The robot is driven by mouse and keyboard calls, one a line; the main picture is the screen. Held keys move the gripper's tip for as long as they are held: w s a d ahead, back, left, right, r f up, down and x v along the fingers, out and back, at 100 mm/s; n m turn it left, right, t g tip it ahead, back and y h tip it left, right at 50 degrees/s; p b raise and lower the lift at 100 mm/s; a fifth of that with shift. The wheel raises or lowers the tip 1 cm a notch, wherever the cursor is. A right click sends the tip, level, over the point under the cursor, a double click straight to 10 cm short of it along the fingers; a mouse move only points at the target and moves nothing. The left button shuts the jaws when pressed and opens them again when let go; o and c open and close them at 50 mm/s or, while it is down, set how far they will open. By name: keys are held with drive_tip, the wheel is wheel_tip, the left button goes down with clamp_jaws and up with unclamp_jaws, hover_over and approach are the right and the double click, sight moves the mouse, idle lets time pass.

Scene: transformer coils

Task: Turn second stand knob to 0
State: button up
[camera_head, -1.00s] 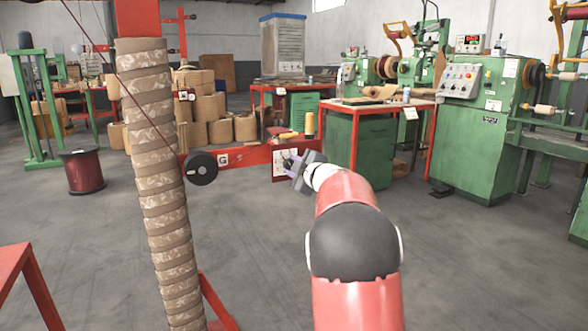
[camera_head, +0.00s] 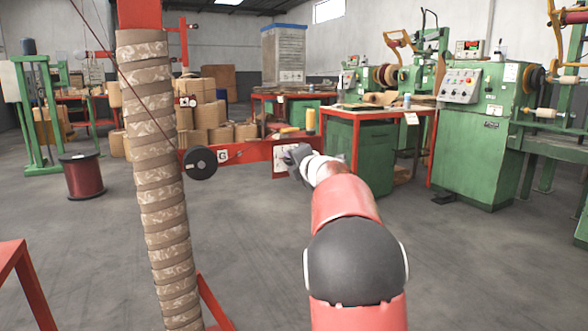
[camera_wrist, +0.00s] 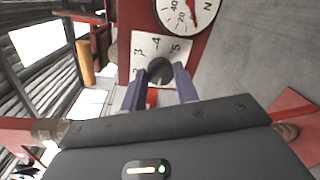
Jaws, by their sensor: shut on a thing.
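The knob (camera_wrist: 158,70) is a dark round knob on a white number plate (camera_wrist: 144,46) in the wrist view. The figures 3, 4 and 5 show around it. My gripper (camera_wrist: 160,78) has its two purple fingers on either side of the knob and is shut on it. The knob's pointer and exact setting cannot be made out. In the head view the white plate (camera_head: 280,163) sits on a red stand arm (camera_head: 250,153), and my gripper (camera_head: 297,157) is at its right side, hiding the knob.
A round gauge (camera_wrist: 187,12) sits beside the plate in the wrist view. A tall wrapped coil (camera_head: 160,180) and a black disc (camera_head: 200,164) stand left of my arm. A red-topped green bench (camera_head: 360,150) and a green machine (camera_head: 478,150) are to the right. Grey floor is clear between.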

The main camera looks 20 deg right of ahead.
drive_tip(key=shift+a+f+n+t+h+b, duration=0.1)
drive_tip(key=shift+n+h+b, duration=0.05)
drive_tip(key=shift+n+b, duration=0.9)
drive_tip(key=shift+d+f+n+t+h+b, duration=0.1)
drive_tip(key=shift+n+h+b, duration=0.1)
drive_tip(key=shift+n+b, duration=0.85)
drive_tip(key=shift+a+n+t+h+b, duration=0.15)
drive_tip(key=shift+n+b, duration=0.45)
drive_tip(key=shift+n, duration=0.9)
drive_tip(key=o, duration=1)
drive_tip(key=shift+r, duration=0.1)
drive_tip(key=shift+s, duration=0.1)
drive_tip(key=s, duration=0.3)
drive_tip(key=s+b, duration=0.1)
drive_tip(key=s, duration=0.3)
drive_tip(key=shift+s+a+r, duration=0.2)
drive_tip(key=shift+s, duration=0.1)
